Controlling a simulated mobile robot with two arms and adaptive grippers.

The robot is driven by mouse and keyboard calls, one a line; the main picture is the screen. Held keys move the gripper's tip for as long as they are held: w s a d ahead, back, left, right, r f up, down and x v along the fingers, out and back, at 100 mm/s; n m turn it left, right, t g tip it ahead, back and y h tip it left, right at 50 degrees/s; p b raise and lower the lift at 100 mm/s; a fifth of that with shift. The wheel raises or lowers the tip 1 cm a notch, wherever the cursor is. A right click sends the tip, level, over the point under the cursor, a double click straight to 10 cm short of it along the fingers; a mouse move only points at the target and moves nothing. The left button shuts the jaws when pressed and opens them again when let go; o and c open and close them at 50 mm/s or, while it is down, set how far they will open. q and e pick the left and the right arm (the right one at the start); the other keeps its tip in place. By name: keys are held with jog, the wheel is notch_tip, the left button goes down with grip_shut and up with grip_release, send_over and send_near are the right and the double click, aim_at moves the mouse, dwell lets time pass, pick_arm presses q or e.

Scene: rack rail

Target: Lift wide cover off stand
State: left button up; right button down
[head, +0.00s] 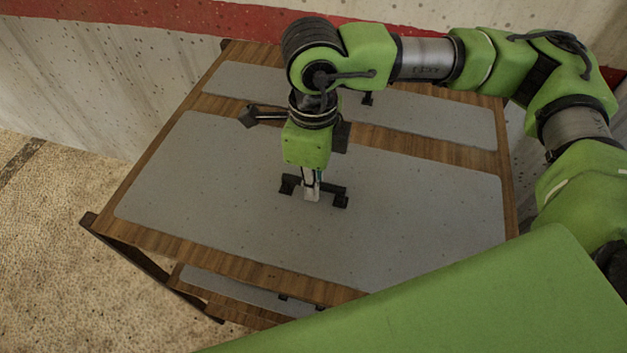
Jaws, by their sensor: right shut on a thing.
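The wide cover (200,200) is a large grey panel with rounded corners on the wooden stand (262,268). It looks flat on the stand's top, and I see no clear gap under it. A black bar handle (336,188) stands at the middle of the cover. My right gripper (311,190) points down from above and is shut on this handle, hiding part of it. My right arm reaches in from the right and hides part of the cover's back edge. My left gripper is not in view.
A narrower grey panel (440,122) with a small black handle (367,98) lies behind the wide cover. A lower level with another grey panel (245,292) shows below the front edge. A wall (85,85) stands close behind. Floor (50,240) is free at left.

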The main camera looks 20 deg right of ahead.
jog(key=shift+r, duration=0.15)
jog(key=shift+w+r, duration=0.1)
jog(key=shift+r, duration=0.4)
jog(key=shift+r+p, duration=0.9)
jog(key=shift+r, duration=1.5)
